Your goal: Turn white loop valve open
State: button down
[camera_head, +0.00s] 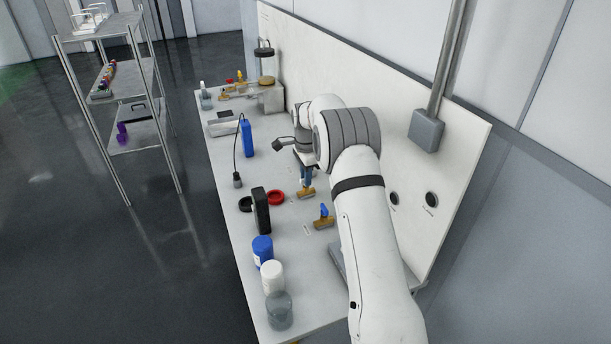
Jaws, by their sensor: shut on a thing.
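A brass valve (306,193) lies on the white bench under my gripper (306,180). My gripper points down and is shut on the top of this valve. The valve's handle is mostly hidden by the fingers, and its colour and angle are too small to tell. A second brass valve (323,222) with a blue handle (324,210) stands nearer the camera, apart from my gripper. I cannot make out a white loop on either valve; small labels beside them are unreadable.
A red ring (276,197), black ring (245,204) and black box (261,211) stand left of the valves. A blue bottle (247,138) is behind. A blue-lidded jar (262,251), white jar (272,277) and glass jar (279,311) line the near edge. A backboard (460,150) bounds the right.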

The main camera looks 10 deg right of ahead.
jog(key=c, duration=1.5)
grip_release()
jog(key=shift+r, duration=3.95)
jog(key=s+r+n+t, duration=0.1)
jog(key=s+r+n, duration=0.4)
jog(key=s, duration=0.5)
jog(key=s+r+n, duration=0.3)
jog(key=s+r, duration=0.4)
jog(key=s, duration=0.4)
jog(key=s+f+n, duration=0.2)
jog(key=s+n, duration=0.2)
jog(key=s, duration=0.7)
jog(key=s+f+n+t, duration=0.1)
jog(key=s+f+n, duration=0.1)
jog(key=s, duration=0.9)
jog(key=shift+s+f+n+t, duration=0.3)
jog(key=shift+s+n, duration=0.05)
jog(key=shift+n, duration=0.55)
